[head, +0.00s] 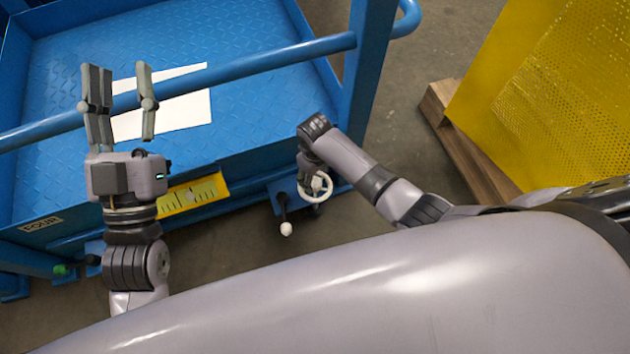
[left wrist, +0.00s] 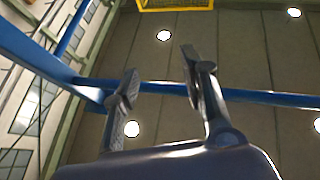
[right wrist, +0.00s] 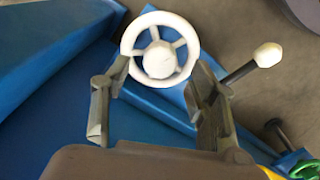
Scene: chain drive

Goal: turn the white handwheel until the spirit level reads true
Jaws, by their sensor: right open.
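The white handwheel (head: 329,186) is at the front edge of the blue platform cart, below my right gripper (head: 309,168). In the right wrist view the handwheel (right wrist: 160,50) shows its rim, spokes and hub at the fingertips of my open right gripper (right wrist: 157,75). I cannot tell whether the fingers touch the rim. The yellow spirit level (head: 192,196) lies along the cart's front edge, right of my left wrist; its bubble is too small to read. My left gripper (head: 117,70) is open and empty, raised over the platform; it also shows in the left wrist view (left wrist: 158,68).
A black lever with a white knob (head: 286,229) sticks out beside the handwheel. A blue rail (head: 250,62) crosses the cart (head: 255,95). A white sheet (head: 185,108) lies on the platform. A yellow perforated panel (head: 560,90) stands on a wooden pallet (head: 470,155) at right.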

